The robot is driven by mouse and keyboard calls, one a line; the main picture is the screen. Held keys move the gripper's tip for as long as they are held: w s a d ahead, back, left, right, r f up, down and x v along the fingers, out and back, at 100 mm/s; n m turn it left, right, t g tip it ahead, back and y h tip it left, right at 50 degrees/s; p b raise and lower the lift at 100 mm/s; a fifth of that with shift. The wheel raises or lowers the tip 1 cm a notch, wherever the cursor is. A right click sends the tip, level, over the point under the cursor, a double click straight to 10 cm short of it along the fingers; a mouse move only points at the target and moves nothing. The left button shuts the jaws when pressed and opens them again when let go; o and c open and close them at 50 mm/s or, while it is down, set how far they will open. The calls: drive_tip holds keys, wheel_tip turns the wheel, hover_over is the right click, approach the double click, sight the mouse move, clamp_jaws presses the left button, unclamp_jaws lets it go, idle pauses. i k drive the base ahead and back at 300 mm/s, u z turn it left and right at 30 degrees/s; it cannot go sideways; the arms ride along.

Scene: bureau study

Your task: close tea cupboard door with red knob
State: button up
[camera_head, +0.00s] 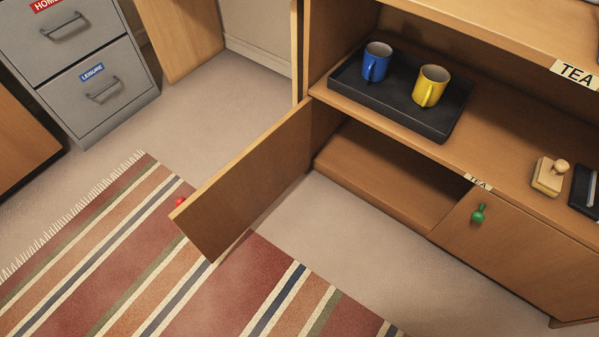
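The tea cupboard (395,185) is a wooden unit with TEA labels on its shelf edge and above. Its left door (255,180) stands wide open, swung out over the floor and rug, with its inner face towards me. The red knob (180,202) shows only in part past the door's free edge, on the outer side. The right door (520,252) has a green knob (478,213) and is shut. The lower compartment behind the open door looks empty where it shows. My gripper is not in view.
A black tray (355,97) with a blue mug (376,62) and a yellow mug (430,86) stands on the shelf above. A wooden stamp (550,176) lies to the right. A grey filing cabinet (85,75) stands at the upper left. A striped rug (150,262) covers the floor before the door.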

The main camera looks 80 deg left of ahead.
sight(212, 218)
drive_tip(key=z, duration=1.25)
drive_tip(key=k, duration=2.6)
drive_tip(key=u, duration=2.1)
drive_tip(key=k, duration=1)
drive_tip(key=z, duration=1.15)
drive_tip(key=i, duration=0.65)
drive_tip(key=u, duration=0.2)
